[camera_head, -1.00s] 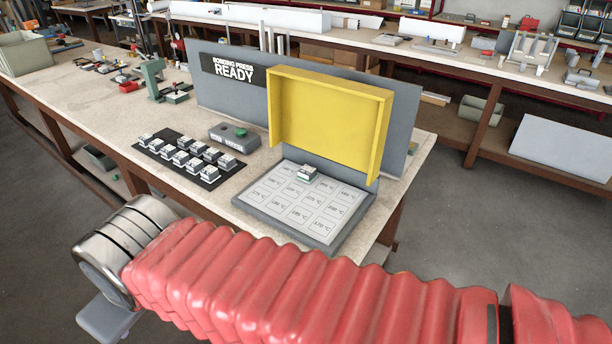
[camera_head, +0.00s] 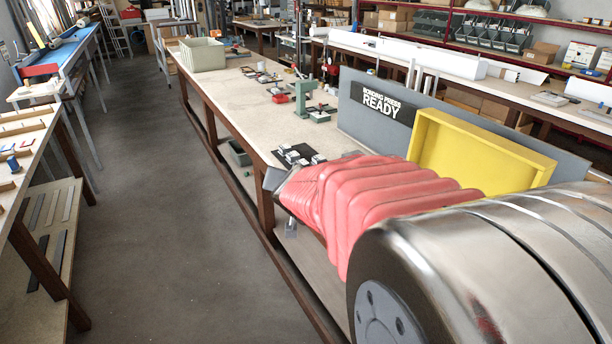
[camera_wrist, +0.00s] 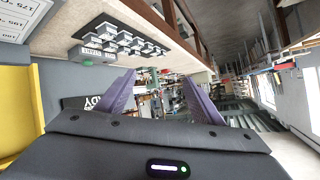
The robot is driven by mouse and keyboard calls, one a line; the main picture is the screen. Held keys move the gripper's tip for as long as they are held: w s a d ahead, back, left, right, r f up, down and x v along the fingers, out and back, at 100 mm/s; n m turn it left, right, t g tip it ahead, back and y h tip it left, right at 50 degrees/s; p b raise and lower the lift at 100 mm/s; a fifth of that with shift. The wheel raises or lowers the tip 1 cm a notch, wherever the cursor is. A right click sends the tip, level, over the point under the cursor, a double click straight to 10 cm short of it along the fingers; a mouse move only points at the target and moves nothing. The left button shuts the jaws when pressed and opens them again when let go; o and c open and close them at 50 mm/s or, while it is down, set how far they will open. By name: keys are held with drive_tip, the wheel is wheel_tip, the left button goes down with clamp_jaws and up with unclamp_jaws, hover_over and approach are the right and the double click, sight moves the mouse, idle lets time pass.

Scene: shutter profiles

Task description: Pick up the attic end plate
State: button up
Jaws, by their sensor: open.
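I cannot tell which thing is the attic end plate; no readable label in these views marks it. My gripper (camera_wrist: 163,85) shows in the wrist view with two purple fingers spread apart and nothing between them. In the head view my arm's red sleeve hides much of the near bench, and I cannot make out the fingers there. Several small pale blocks stand on a black mat (camera_head: 319,157), partly hidden by the arm. In the wrist view these blocks (camera_wrist: 130,40) appear upside down beyond the fingers, apart from them.
The bonding press has a raised yellow guard (camera_head: 480,150) and a READY panel (camera_head: 383,103). A pale bin (camera_head: 202,54) stands on the long bench. At left, a bench (camera_head: 40,118) has a lower shelf (camera_head: 50,215) with grey and dark strips. The aisle floor (camera_head: 150,200) between is clear.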

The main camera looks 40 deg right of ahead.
drive_tip(key=s+d+f+m+g+h, duration=0.2)
drive_tip(key=s+d, duration=0.1)
drive_tip(key=d, duration=0.4)
drive_tip(key=s+d+f+m+g+h, duration=0.2)
drive_tip(key=s+d+f+m+g, duration=0.1)
drive_tip(key=d, duration=0.4)
drive_tip(key=s+d+f+m+g, duration=0.1)
drive_tip(key=s+d+f+g, duration=0.1)
drive_tip(key=s+d, duration=0.1)
drive_tip(key=s+d+f+m+g+h, duration=0.1)
drive_tip(key=s+d+f+m+g, duration=0.1)
drive_tip(key=s, duration=0.4)
drive_tip(key=s+d+f+m+g, duration=0.1)
drive_tip(key=s+d+f+g, duration=0.1)
drive_tip(key=s+d+g, duration=0.1)
drive_tip(key=shift+s+d+f+g, duration=0.15)
drive_tip(key=shift+s+d, duration=0.25)
drive_tip(key=shift+s, duration=0.1)
drive_tip(key=shift+s+d+f+g, duration=0.1)
drive_tip(key=shift+s+d+g, duration=0.05)
drive_tip(key=shift+s+d, duration=0.3)
drive_tip(key=shift+a, duration=0.1)
drive_tip(key=shift+x, duration=4.25)
drive_tip(key=shift+r, duration=0.15)
drive_tip(key=shift+x, duration=2.7)
drive_tip(key=shift+r, duration=0.15)
